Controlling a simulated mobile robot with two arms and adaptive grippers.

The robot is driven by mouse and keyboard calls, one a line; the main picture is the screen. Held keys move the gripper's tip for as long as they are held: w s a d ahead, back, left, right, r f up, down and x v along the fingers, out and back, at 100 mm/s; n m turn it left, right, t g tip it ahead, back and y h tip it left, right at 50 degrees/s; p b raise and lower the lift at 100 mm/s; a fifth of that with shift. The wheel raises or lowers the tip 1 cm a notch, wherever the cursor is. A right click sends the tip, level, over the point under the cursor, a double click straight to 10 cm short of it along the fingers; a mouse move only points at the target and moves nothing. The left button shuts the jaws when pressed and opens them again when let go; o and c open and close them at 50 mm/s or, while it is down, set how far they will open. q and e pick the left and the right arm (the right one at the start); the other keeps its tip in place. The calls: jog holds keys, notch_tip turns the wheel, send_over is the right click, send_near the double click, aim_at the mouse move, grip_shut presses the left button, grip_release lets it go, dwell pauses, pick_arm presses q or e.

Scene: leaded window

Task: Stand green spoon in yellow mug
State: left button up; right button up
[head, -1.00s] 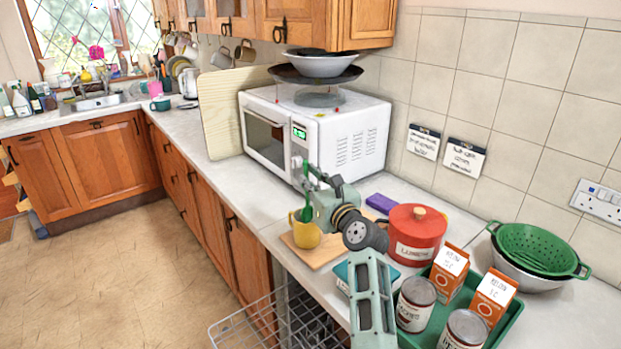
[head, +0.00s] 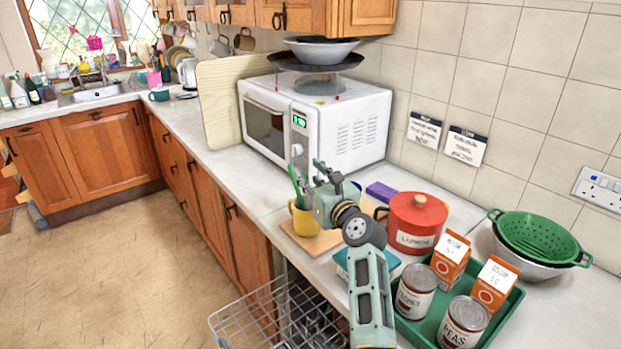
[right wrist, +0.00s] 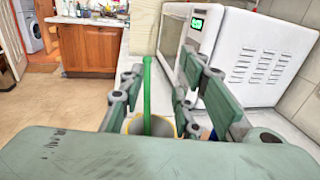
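The yellow mug (head: 304,220) stands upright on a wooden board at the counter's front edge. The green spoon (head: 295,187) stands in it, its handle rising above the rim and leaning to the left. My right gripper (head: 318,178) is just right of the handle, above the mug. In the right wrist view the fingers (right wrist: 160,72) are spread and empty. The spoon handle (right wrist: 147,90) rises between them in that picture, apart from both, and the mug rim (right wrist: 130,124) is partly hidden by my gripper body. My left gripper is out of view.
The wooden board (head: 318,243) lies under the mug. A white microwave (head: 345,125) stands behind. A red canister (head: 416,222) and a green tray (head: 512,305) with cans and cartons are to the right. A wire dishwasher rack (head: 262,312) is below in front.

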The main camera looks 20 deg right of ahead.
notch_tip(320, 180, up, 10)
dwell(0.6)
jog(key=shift+f, duration=0.15)
dwell(0.7)
